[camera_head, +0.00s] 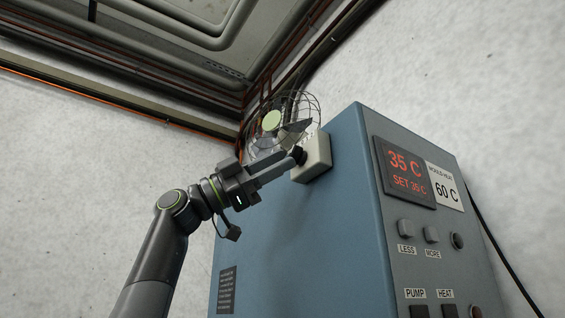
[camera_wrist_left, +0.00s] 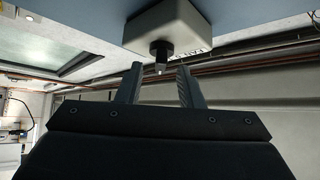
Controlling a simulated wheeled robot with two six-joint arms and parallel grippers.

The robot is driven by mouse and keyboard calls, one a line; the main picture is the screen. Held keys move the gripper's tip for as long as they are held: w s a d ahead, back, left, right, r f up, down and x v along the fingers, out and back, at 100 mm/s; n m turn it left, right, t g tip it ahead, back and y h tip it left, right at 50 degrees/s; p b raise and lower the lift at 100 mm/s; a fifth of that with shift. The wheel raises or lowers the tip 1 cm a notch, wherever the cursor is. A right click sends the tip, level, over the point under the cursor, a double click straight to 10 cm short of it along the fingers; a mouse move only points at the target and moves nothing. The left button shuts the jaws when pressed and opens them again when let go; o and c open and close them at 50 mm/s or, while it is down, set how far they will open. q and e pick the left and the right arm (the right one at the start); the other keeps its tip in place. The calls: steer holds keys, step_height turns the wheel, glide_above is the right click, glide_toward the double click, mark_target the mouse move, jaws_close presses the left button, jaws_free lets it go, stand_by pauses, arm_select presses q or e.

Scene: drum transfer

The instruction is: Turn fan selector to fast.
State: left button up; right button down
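The fan selector is a beige box (camera_head: 316,158) on the side of the blue cabinet, with a small dark knob (camera_head: 300,156). In the left wrist view the box (camera_wrist_left: 168,25) is at the top, and the black knob (camera_wrist_left: 160,50) with a light mark points towards my gripper. My left gripper (camera_head: 292,158) reaches up to the box; its fingers partly hide the knob. In the left wrist view the fingers (camera_wrist_left: 158,78) are apart, with the knob just beyond and between their tips. I cannot tell whether they touch it. My right gripper is in neither view.
A caged fan (camera_head: 272,121) is behind the box near the wall corner. The blue cabinet (camera_head: 290,230) fills the right, with a 35 C display (camera_head: 405,172) and buttons on its front. Pipes run along the upper walls. The left wall side is free.

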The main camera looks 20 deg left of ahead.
arm_select(q)
steer(key=b+v, duration=0.5)
steer(key=v, duration=1.1)
steer(key=shift+f, duration=0.15)
